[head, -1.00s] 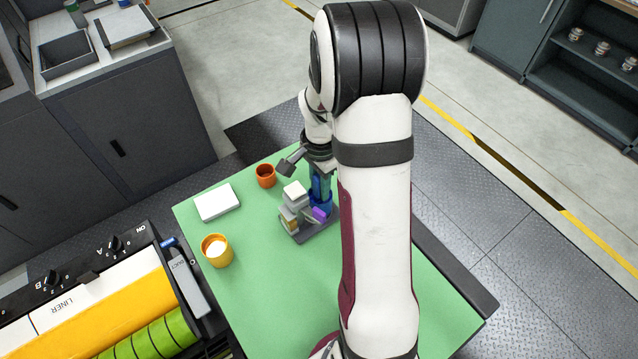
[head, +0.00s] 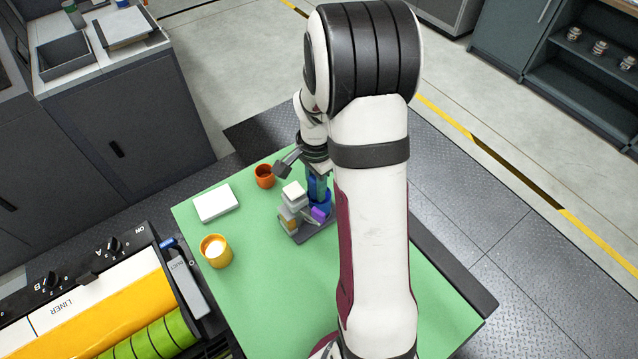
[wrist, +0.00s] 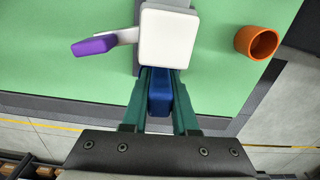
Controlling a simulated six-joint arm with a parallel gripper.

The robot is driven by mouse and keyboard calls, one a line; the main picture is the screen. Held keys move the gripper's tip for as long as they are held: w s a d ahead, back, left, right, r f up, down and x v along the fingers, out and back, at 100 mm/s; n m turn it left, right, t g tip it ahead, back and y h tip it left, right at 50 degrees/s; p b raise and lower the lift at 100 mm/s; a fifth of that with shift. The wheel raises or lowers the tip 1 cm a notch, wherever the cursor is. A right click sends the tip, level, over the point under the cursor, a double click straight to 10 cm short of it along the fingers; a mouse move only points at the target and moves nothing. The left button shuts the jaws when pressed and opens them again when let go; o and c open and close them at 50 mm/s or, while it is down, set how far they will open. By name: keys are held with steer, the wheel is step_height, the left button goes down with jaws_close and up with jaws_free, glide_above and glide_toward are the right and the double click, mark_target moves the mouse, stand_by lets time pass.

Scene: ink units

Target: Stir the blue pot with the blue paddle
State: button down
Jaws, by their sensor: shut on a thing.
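My gripper (head: 317,186) is shut on the blue paddle, whose blue handle (wrist: 158,92) shows between the green fingers in the wrist view. The pot cannot be made out in the wrist view.
The grey rack (head: 301,238) holds a white-topped block (head: 293,190) and a purple paddle (head: 320,214) close to the pot. An orange cup (head: 264,176), a yellow cup (head: 216,251) and a white box (head: 215,203) stand to the left. The green tabletop's front is clear.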

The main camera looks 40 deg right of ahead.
steer(key=shift+d, duration=0.3)
step_height(320, 180, up, 12)
steer(key=shift+f, duration=0.25)
